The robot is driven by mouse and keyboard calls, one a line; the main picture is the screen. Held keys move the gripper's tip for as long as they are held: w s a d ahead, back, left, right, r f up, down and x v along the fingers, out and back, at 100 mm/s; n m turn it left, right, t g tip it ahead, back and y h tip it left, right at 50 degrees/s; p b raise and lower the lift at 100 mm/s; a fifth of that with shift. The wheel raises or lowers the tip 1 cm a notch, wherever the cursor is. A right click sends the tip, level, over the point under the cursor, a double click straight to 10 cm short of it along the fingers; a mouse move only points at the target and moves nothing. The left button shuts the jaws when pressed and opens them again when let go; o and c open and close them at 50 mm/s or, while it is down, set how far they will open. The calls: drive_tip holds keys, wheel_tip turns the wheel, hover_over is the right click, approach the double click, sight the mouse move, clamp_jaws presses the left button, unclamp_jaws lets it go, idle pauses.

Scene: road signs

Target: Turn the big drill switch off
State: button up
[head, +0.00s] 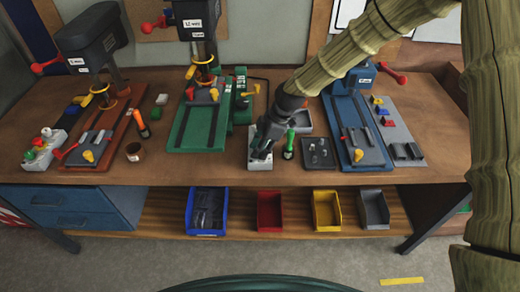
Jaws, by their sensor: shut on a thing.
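My gripper (262,147) points down at the front middle of the workbench. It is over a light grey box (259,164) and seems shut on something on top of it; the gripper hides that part. The green-based drill press (203,125), with a label reading about 12 MM, stands left of my gripper. A dark drill press (95,45) on a reddish base stands at the far left, and a blue one (352,122) stands to the right. I cannot tell which switch position is set.
A green-topped screwdriver (289,145) stands just right of my gripper, close to it. A dark block with holes (319,153) lies further right. A white box with coloured knobs (40,150) is at the far left. Blue (206,211), red, yellow and grey bins sit below.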

drive_tip(key=m+b, duration=0.1)
drive_tip(key=m, duration=0.1)
drive_tip(key=m+t+b, duration=0.1)
drive_tip(key=m, duration=0.1)
drive_tip(key=shift+s+m+t, duration=0.1)
drive_tip(key=shift+m+t, duration=0.2)
drive_tip(key=m+t+b, duration=0.1)
drive_tip(key=m, duration=0.1)
drive_tip(key=m+t+h, duration=0.1)
drive_tip(key=m, duration=0.2)
drive_tip(key=shift+a+b, duration=0.1)
drive_tip(key=shift+b, duration=0.25)
drive_tip(key=shift+r+m, duration=0.1)
drive_tip(key=shift+m, duration=0.3)
drive_tip(key=o, duration=0.7)
drive_tip(key=shift+s+h, duration=0.1)
drive_tip(key=shift+h, duration=0.2)
drive_tip(key=v, duration=1.2)
